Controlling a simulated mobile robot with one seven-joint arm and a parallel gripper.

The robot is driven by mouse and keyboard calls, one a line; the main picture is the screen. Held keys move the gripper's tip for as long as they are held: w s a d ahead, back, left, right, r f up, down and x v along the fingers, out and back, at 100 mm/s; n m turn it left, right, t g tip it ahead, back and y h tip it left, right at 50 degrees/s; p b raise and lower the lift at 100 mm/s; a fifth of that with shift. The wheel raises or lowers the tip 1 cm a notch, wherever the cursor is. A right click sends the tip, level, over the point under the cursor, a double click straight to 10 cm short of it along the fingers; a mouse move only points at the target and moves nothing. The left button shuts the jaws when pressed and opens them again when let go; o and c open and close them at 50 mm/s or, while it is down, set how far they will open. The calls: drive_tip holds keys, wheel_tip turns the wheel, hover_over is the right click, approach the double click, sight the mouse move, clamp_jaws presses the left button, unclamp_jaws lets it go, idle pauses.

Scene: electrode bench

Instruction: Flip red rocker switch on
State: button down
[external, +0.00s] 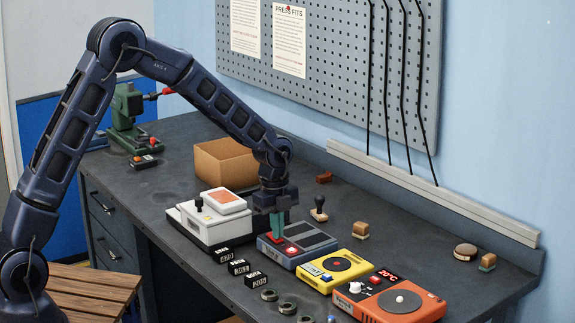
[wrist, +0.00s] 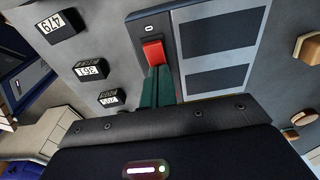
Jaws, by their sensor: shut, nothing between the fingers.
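The red rocker switch (wrist: 154,52) sits in a dark strip on a blue-grey device (external: 297,244) with two dark plates. My gripper (external: 276,227) is above the left part of this device, pointing down. Its green fingers are shut with nothing between them. In the wrist view the fingertips (wrist: 158,70) are right at the near end of the red switch; I cannot tell whether they touch it.
A white device (external: 212,222) stands left of the blue-grey one, a yellow device (external: 335,269) and an orange device (external: 388,302) to the right. Black numbered blocks (external: 238,267) and dark rings (external: 270,295) lie in front. A stamp (external: 319,209) and a cardboard box (external: 226,161) are behind.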

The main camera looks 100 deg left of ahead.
drive_tip(key=shift+s+a+f, duration=0.1)
drive_tip(key=shift+s+f, duration=0.05)
drive_tip(key=shift+s, duration=0.05)
drive_tip(key=shift+s+a, duration=0.55)
drive_tip(key=shift+w+r, duration=0.1)
drive_tip(key=shift+r, duration=0.4)
wheel_tip(320, 180, up, 13)
drive_tip(key=s, duration=0.1)
drive_tip(key=shift+a, duration=0.45)
drive_tip(key=shift+r, duration=0.1)
